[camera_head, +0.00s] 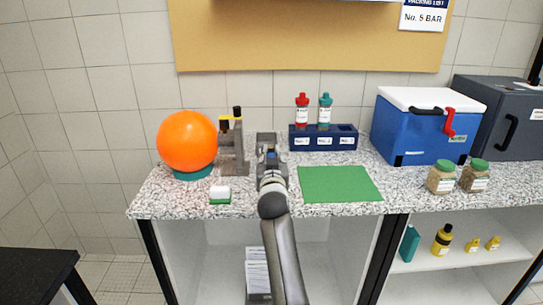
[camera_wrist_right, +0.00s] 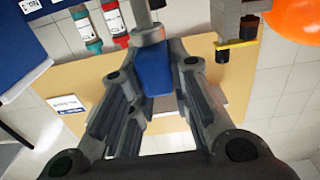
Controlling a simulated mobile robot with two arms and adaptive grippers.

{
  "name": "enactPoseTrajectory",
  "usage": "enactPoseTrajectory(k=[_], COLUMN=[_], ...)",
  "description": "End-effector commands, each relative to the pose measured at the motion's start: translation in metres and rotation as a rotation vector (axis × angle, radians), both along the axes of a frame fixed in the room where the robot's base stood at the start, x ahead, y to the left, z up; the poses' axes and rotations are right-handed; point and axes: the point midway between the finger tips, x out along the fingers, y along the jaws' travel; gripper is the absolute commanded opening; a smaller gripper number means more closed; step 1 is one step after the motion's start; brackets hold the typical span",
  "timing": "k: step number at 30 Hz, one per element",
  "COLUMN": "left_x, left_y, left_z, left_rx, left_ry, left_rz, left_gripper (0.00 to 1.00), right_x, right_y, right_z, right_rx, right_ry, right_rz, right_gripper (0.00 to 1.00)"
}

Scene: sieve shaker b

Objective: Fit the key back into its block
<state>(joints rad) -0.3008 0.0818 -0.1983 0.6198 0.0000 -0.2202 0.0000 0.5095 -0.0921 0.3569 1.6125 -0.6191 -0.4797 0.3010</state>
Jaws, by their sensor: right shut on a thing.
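My right gripper (camera_head: 268,148) is above the counter, near its middle. In the right wrist view its fingers (camera_wrist_right: 156,72) are shut on a blue piece with a grey round shaft (camera_wrist_right: 154,76), which I take to be the key. The shaft's far end runs out of the picture. A grey upright block (camera_head: 231,150) with yellow and black tops stands just left of the gripper; it also shows in the right wrist view (camera_wrist_right: 228,20). The held piece is apart from it. Any opening in the block is not clear. My left gripper is out of view.
An orange ball (camera_head: 187,140) on a teal ring stands left of the block. A small white-and-green item (camera_head: 220,194) lies in front. A green mat (camera_head: 340,184) lies right of my arm, bare. Behind it, a blue rack (camera_head: 310,143) holds two bottles. A cooler (camera_head: 410,135) stands right.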

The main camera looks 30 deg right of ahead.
Motion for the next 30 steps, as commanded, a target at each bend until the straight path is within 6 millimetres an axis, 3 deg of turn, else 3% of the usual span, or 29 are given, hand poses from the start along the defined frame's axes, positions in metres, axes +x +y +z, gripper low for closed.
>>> enactPoseTrajectory(k=[3,10,30], left_x=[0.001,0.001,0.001], left_y=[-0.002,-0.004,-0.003], left_z=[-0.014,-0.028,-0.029], left_rx=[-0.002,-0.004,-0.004], left_ry=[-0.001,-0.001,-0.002], left_rz=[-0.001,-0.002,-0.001], left_gripper=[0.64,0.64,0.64], right_x=[0.000,0.000,0.000], right_y=[0.000,0.000,0.000], right_z=[-0.017,-0.035,-0.038], right_rx=[0.001,0.000,0.001], right_ry=[0.001,0.000,-0.001], right_rz=[0.000,0.000,0.000], right_gripper=[0.00,0.00,0.00])
